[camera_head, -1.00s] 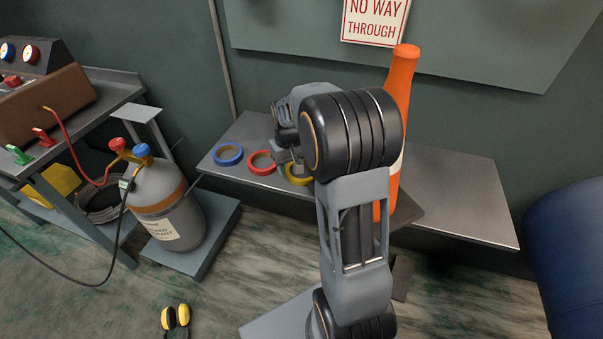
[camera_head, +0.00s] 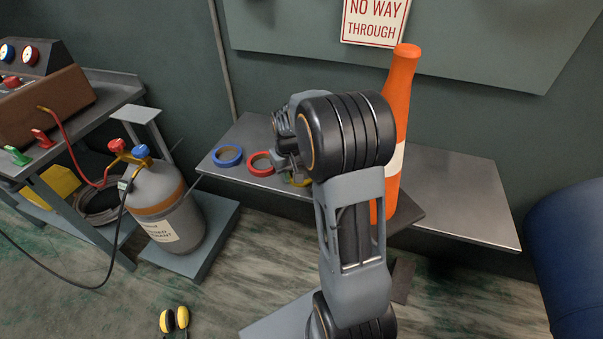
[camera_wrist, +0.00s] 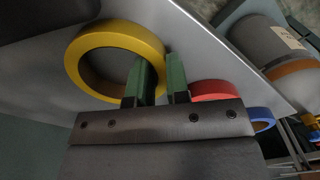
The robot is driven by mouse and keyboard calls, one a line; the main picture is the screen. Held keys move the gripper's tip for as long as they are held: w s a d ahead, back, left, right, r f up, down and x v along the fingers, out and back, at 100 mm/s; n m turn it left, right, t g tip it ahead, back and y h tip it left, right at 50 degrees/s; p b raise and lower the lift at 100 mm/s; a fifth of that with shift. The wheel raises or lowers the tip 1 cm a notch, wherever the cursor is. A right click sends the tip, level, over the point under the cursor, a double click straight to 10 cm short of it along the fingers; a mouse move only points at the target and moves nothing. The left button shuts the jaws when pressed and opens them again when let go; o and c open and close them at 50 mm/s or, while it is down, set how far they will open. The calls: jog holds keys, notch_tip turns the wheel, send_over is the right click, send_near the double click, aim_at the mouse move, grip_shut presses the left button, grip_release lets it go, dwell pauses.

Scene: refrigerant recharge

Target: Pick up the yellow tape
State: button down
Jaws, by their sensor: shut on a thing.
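The yellow tape (camera_wrist: 92,38) is a ring at the upper left of the wrist view. My gripper (camera_wrist: 162,72) has its two green fingers on either side of the ring's near right wall, shut on it. In the head view only a small part of the yellow tape (camera_head: 299,182) shows below my gripper (camera_head: 285,168); my arm hides the rest. I cannot tell whether the tape is resting on the metal shelf (camera_head: 455,190) or just above it.
A red tape (camera_head: 260,163) and a blue tape (camera_head: 228,155) lie on the shelf to the left. A tall orange cone (camera_head: 398,110) stands right behind my arm. A grey cylinder (camera_head: 165,205) stands at the left. The shelf's right end is clear.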

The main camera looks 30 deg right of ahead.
dwell(0.3)
jog(key=shift+r, duration=0.5)
notch_tip(320, 180, up, 2)
jog(key=shift+r+p, duration=0.15)
jog(key=shift+p, duration=0.2)
jog(key=s+a+r+p, duration=0.1)
jog(key=s+a+r, duration=0.8)
jog(key=s, duration=0.1)
jog(key=shift+a+r+p, duration=0.3)
jog(key=shift+a+r, duration=0.05)
jog(key=shift+a, duration=0.05)
jog(key=shift+r, duration=0.1)
